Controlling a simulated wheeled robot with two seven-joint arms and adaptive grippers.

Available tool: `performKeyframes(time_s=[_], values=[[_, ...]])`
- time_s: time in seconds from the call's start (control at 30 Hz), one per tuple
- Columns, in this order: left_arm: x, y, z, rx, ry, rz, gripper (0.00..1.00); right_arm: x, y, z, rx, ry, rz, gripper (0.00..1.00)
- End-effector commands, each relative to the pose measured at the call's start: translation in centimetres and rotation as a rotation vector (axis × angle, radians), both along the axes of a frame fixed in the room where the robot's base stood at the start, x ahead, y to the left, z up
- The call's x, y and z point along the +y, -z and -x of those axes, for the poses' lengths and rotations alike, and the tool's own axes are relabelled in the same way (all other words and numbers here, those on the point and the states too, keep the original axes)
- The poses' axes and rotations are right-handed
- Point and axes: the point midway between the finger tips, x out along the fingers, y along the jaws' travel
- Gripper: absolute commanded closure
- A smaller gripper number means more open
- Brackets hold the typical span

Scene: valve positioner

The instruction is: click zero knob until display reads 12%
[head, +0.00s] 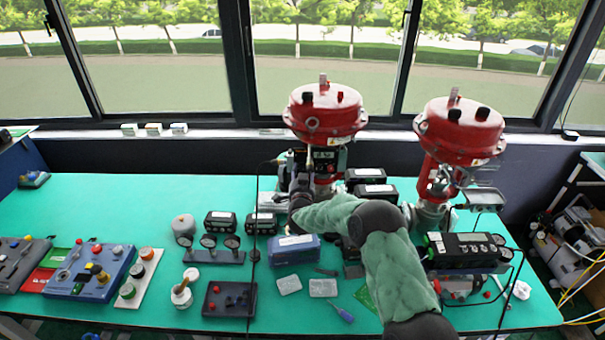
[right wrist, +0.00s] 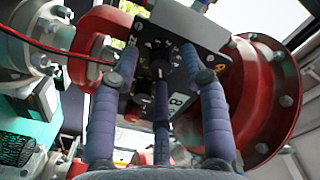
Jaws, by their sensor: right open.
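The valve positioner (head: 326,158) is a dark box on the red-topped valve at the back middle of the bench. In the right wrist view its black panel (right wrist: 205,68) carries small dark knobs (right wrist: 158,68) with white markings; I cannot tell which is the zero knob. No display reading is legible in either view. My right gripper (head: 303,184) is in front of the positioner, and its spread fingers (right wrist: 160,62) point at the panel with nothing held between them. Whether a fingertip touches a knob is unclear. My left gripper is out of view.
A second red valve (head: 460,130) stands to the right. Gauges (head: 209,241), a blue case (head: 294,249), a screwdriver (head: 341,312) and a blue control box (head: 90,270) lie on the green bench (head: 110,200). The bench's back left is mostly clear.

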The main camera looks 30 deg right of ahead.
Motion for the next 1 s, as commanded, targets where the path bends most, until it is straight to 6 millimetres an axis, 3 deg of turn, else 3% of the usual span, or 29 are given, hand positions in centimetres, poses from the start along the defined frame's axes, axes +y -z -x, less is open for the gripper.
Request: performKeyframes(time_s=[0.27, 0.43, 0.77, 1.0], values=[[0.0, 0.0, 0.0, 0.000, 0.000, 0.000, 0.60, -0.1, 0.0, -0.1, 0.001, -0.001, 0.000, 0.55], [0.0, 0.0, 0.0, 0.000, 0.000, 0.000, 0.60, -0.1, 0.0, -0.1, 0.001, -0.001, 0.000, 1.00], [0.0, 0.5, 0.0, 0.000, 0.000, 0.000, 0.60, -0.1, 0.0, -0.1, -0.011, 0.000, -0.015, 1.00], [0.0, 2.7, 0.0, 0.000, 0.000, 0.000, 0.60, -0.1, 0.2, -0.1, -0.073, 0.001, -0.110, 1.00]])
